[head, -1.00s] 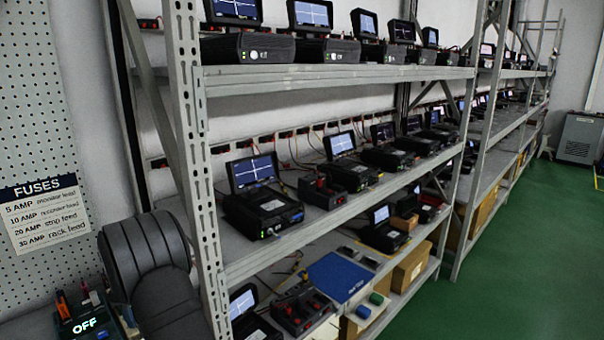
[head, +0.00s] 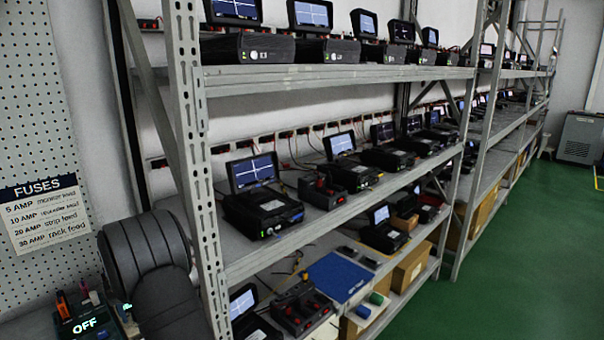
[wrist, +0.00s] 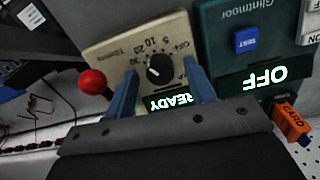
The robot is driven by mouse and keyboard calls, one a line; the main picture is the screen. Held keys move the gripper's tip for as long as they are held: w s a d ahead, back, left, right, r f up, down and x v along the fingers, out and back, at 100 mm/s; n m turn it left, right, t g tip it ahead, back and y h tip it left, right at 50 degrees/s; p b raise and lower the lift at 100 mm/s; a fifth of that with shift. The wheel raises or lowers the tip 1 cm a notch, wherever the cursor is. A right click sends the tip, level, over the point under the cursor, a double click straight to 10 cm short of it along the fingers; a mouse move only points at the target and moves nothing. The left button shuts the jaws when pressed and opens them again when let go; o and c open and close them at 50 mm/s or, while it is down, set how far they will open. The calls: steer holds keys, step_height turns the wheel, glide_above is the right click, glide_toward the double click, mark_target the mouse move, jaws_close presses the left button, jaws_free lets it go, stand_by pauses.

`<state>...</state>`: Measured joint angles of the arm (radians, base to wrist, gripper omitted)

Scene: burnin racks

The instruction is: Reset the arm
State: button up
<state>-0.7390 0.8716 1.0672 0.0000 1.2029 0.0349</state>
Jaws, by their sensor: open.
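My gripper (wrist: 162,92) shows in the wrist view with its two blue fingers apart and nothing between them. It is over a beige box (wrist: 110,52) with a black dial (wrist: 159,70), which is marked with numbers and OFF. A lit green READY display (wrist: 168,101) sits at the box's edge, partly behind the fingers. I cannot tell whether the fingers touch the box. My dark ribbed arm stands at the lower left of the head view, where the gripper is out of sight.
A red ball knob (wrist: 92,82) is left of the box. A teal unit (wrist: 215,35) has a blue TEST button (wrist: 246,40), an OFF display (wrist: 265,78) and an orange card (wrist: 290,122). Metal racks (head: 340,71) hold several devices. A FUSES sign (head: 42,215) hangs on pegboard. Green floor (head: 520,250) is clear.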

steer(key=m, duration=0.6)
steer(key=shift+m, duration=0.4)
steer(key=o, duration=1.1)
steer(key=shift+s+a+r, duration=0.25)
steer(key=shift+s+a, duration=0.1)
steer(key=shift+s, duration=0.15)
steer(key=shift+s+d+r+n+t+y, duration=0.1)
steer(key=shift+s+d+n+t+y, duration=0.6)
steer(key=shift+s+t+y, duration=0.25)
steer(key=s+d+r+n+t+y, duration=0.1)
steer(key=s+d, duration=0.1)
steer(key=s+d+n+t+y, duration=0.1)
steer(key=s+d, duration=0.1)
steer(key=s+d+r+t+y, duration=0.1)
steer(key=s+d+t+y, duration=0.1)
steer(key=shift+d+r+n, duration=0.15)
steer(key=shift+r+n, duration=0.2)
steer(key=shift+n, duration=0.05)
steer(key=s+d+r+n+t+y, duration=0.3)
steer(key=s+d+r+t, duration=0.15)
steer(key=s+d, duration=0.5)
steer(key=x, duration=1)
steer(key=shift+w+d+f, duration=0.15)
steer(key=shift+w+d, duration=0.1)
steer(key=shift+d, duration=0.05)
